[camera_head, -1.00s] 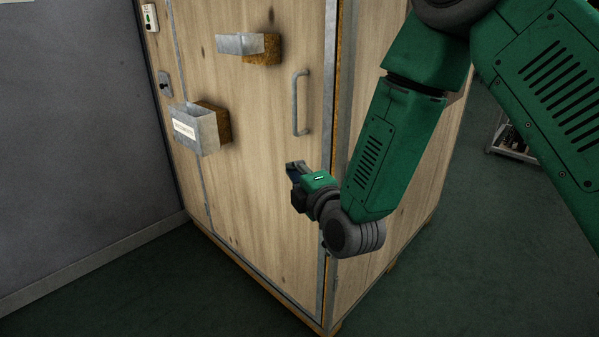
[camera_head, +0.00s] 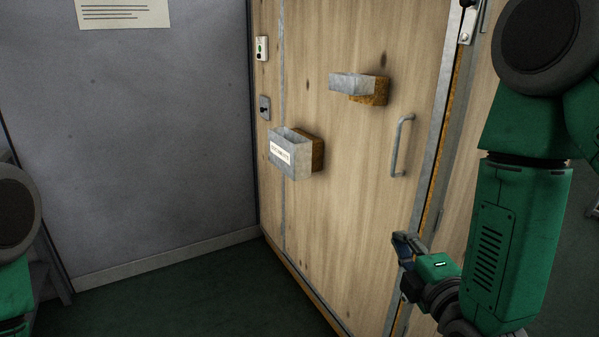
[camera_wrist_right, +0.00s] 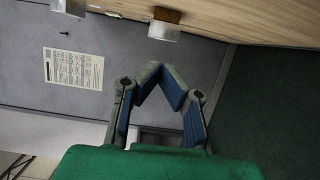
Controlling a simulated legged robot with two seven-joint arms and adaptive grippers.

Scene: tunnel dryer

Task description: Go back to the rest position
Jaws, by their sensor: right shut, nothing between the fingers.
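My right gripper (camera_head: 402,243) is low in front of the wooden dryer door (camera_head: 350,210) in the head view, below and apart from the metal door handle (camera_head: 402,146). In the right wrist view its fingers (camera_wrist_right: 160,75) meet at their tips, with nothing between them. The right forearm hangs down at the right side of the head view. Part of my left arm (camera_head: 15,240) shows at the left edge of the head view; the left gripper is not seen.
A metal document box (camera_head: 291,165) and a metal bracket (camera_head: 350,84) stick out from the door. A small switch box (camera_head: 262,49) and a lever switch (camera_head: 265,107) are beside them. A grey wall (camera_head: 140,140) with a paper notice (camera_head: 122,12) stands left. The green floor (camera_head: 190,300) is clear.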

